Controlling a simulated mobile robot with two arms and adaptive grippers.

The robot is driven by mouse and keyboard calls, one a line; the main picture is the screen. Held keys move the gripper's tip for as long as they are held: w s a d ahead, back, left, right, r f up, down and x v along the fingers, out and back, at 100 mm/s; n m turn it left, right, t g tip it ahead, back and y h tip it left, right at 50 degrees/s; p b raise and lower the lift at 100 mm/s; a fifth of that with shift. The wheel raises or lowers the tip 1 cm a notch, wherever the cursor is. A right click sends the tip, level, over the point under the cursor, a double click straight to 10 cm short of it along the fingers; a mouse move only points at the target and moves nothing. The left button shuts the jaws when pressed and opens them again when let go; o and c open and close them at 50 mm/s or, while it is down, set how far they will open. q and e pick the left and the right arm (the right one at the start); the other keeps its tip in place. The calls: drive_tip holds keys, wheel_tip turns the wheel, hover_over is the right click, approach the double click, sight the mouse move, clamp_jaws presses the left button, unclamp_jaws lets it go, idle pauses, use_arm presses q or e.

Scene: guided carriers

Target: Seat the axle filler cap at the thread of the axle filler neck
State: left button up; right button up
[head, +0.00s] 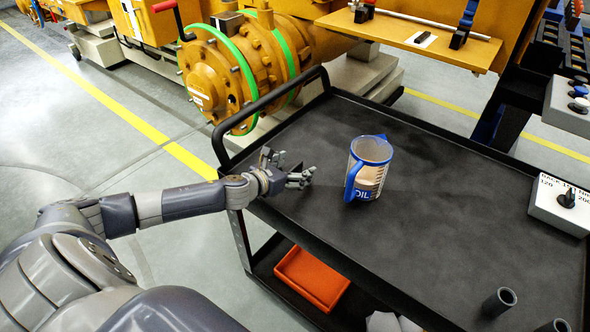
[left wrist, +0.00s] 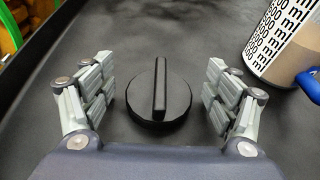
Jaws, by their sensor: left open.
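The axle filler cap is a round black cap with a raised bar grip across its top (left wrist: 158,92). In the left wrist view it lies bar up on the black cart top, between my spread fingers and touching neither. My left gripper (head: 291,168) is open just above the cart's left part; it also shows in the left wrist view (left wrist: 158,84). In the head view I cannot make out the cap, black on black near the fingers. The yellow axle housing (head: 207,65) with green bands stands beyond the cart; I cannot tell which opening is the filler neck. My right gripper is not in view.
A clear measuring jug with blue handle (head: 369,172) stands right of my left gripper. The black cart's raised rail (head: 262,104) lies between gripper and axle. A switch box (head: 562,203) sits at right, an orange tray (head: 312,278) below. The cart's middle is clear.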

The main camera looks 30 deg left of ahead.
use_arm(q)
drive_tip(key=shift+w, duration=0.25)
drive_tip(key=shift+c, duration=0.2)
drive_tip(key=c, duration=1)
